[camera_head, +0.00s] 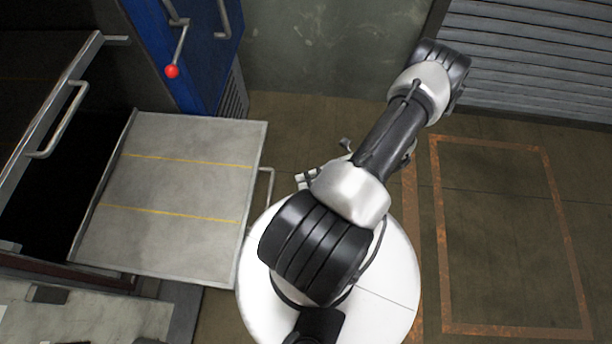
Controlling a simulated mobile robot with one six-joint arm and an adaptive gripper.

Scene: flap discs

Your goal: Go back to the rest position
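My arm rises from its round white base and reaches to the upper right, where it bends at the elbow. Small grey and black parts, which look like my gripper (306,179), show just left of the upper arm. The upper arm hides most of them, so I cannot see the fingers clearly or whether they hold anything. No flap disc is visible.
A grey drawer (180,185) with yellow lines stands pulled out at left, empty, close to my base. A blue cabinet (205,70) has a red-knobbed lever (172,71). A grey shutter (540,50) stands at upper right. The marked floor (505,240) at right is clear.

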